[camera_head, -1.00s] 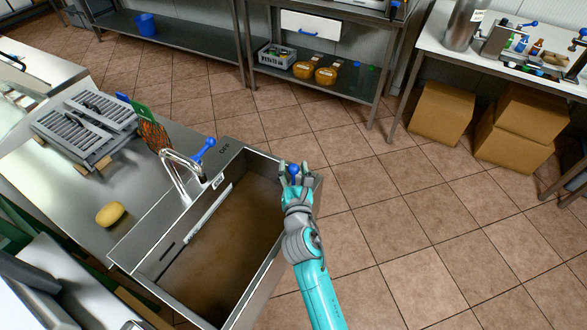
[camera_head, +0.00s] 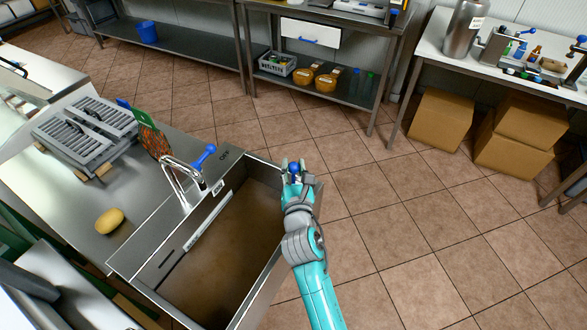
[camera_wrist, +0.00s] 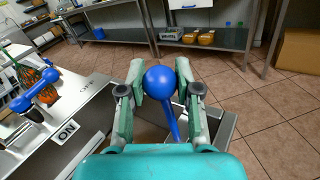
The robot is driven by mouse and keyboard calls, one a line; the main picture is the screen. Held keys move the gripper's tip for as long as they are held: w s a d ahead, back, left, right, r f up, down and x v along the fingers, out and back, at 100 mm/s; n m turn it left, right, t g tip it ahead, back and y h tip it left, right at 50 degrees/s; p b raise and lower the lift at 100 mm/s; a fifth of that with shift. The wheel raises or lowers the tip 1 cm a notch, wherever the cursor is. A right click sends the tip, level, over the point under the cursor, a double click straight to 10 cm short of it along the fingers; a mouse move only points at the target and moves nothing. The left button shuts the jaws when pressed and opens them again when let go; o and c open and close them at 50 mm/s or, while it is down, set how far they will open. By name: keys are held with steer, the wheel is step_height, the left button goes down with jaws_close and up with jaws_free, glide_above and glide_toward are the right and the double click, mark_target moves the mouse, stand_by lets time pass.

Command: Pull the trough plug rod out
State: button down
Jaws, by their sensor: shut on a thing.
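The trough (camera_head: 262,268) is a steel basin with murky brown water, left of my arm in the head view. The plug rod (camera_head: 294,170) has a blue ball knob at its top; in the wrist view the blue ball (camera_wrist: 159,82) sits between my fingers with a blue rod below it, slanting down toward the trough's corner. My gripper (camera_head: 294,178) is shut on the rod just under the ball, above the trough's far right corner. The rod's lower end is hidden.
A tap with a blue lever (camera_head: 204,156) stands at the trough's left edge. A yellow sponge-like lump (camera_head: 109,220) and grey grates (camera_head: 85,130) lie on the steel counter. Open tiled floor (camera_head: 400,220) is to the right. Cardboard boxes (camera_head: 440,115) are under the far table.

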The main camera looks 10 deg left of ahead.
steer(key=c, duration=0.8)
jaws_free()
steer(key=shift+r, duration=0.25)
steer(key=shift+s+f, duration=0.1)
steer(key=shift+s, duration=0.1)
steer(key=v, duration=1.1)
steer(key=shift+s+d, duration=0.1)
steer(key=shift+s, duration=0.2)
